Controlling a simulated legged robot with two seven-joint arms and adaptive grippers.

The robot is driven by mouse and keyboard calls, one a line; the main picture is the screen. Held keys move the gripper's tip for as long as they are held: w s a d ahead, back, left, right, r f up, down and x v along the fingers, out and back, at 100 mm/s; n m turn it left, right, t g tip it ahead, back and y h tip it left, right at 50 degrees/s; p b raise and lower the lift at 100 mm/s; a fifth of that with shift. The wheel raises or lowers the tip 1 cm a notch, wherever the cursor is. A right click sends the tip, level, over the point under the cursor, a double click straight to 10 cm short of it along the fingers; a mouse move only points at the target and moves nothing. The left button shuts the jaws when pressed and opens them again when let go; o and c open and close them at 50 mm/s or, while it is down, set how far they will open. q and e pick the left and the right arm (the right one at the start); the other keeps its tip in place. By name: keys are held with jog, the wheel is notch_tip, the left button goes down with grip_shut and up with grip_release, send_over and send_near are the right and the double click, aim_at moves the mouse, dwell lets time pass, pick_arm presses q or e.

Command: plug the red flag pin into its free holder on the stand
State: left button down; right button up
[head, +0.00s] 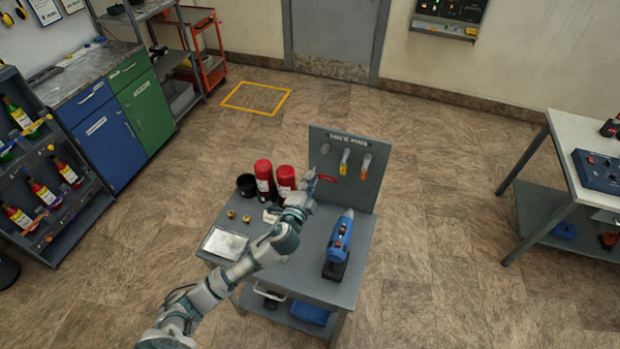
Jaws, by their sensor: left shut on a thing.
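My left gripper (312,181) is shut on the red flag pin, whose red flag (328,178) shows just right of the fingers. The gripper is in front of the lower left part of the grey upright stand board (350,185), which has lettering along its top. The board carries a row of holders: a yellowish one (345,158) in the middle, an orange-and-white one (365,164) at right, and a small greyish one (325,148) at left, above the pin. The pin's tip is too small to make out. My right gripper is not in view.
The cart top (300,262) holds a blue tool (339,240) standing at right, two red bottles (264,180), a black cup (246,186), small brass parts (239,216) and a white sheet (225,243). A workbench (585,135) stands apart at far right.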

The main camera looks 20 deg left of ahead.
pick_arm(q)
jog(key=w, duration=0.6)
jog(key=shift+w+d+b, duration=0.15)
jog(key=shift+d+b, duration=0.1)
jog(key=shift+b, duration=0.05)
jog(key=shift+d, duration=0.25)
jog(key=shift+r, duration=0.1)
jog(key=shift+a, duration=0.2)
dwell(0.5)
jog(key=shift+d+p, duration=0.2)
jog(key=shift+p, duration=0.15)
jog(key=shift+a, duration=0.1)
dwell(0.4)
jog(key=shift+w, duration=0.35)
dwell(0.4)
